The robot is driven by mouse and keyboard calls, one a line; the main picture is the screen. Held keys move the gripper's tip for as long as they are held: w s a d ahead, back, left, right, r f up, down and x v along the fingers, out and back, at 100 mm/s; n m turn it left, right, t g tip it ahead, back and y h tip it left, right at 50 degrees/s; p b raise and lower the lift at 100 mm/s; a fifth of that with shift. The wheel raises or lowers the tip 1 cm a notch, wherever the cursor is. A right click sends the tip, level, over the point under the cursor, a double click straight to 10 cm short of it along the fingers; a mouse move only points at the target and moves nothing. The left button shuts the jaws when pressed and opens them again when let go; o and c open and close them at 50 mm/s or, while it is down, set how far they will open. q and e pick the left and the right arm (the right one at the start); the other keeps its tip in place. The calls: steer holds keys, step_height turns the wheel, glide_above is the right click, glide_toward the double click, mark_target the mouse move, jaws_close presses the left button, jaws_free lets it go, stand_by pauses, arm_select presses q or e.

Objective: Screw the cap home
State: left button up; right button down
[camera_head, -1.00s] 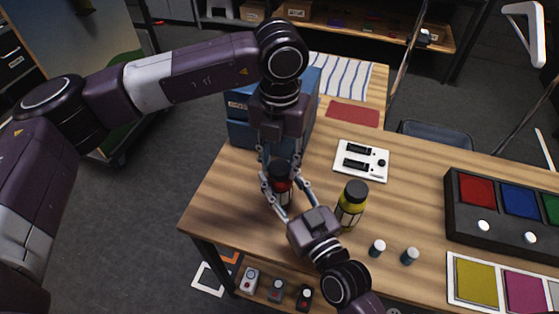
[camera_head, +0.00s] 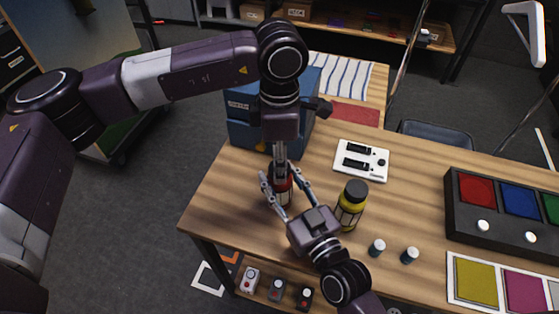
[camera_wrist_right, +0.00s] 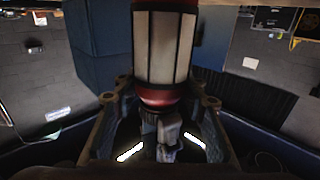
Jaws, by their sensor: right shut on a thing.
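A red jar (camera_head: 283,193) with a pale label stands at the table's front left part. My right gripper (camera_head: 283,190) comes from the lower right and is shut around the jar's body. The right wrist view looks upside down and shows the jar's pale label and red bands (camera_wrist_right: 163,48) close up. My left gripper (camera_head: 280,165) points straight down at the jar's top, its fingers seen edge-on, so their gap is hidden. In the wrist view a left finger (camera_wrist_right: 168,131) overlaps the dark cap area. The cap is mostly covered, and its seating cannot be told.
A yellow jar (camera_head: 352,203) with a dark cap stands right of my right gripper. Two small capped vials (camera_head: 377,248) stand nearer the front. A blue box (camera_head: 243,130), a white switch panel (camera_head: 361,160) and a dark button panel (camera_head: 463,222) surround the work spot.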

arm_select(q)
steer(key=m, duration=0.4)
steer(key=o, duration=1.4)
step_height(320, 180, up, 12)
arm_select(e)
steer(key=c, duration=1.1)
jaws_free()
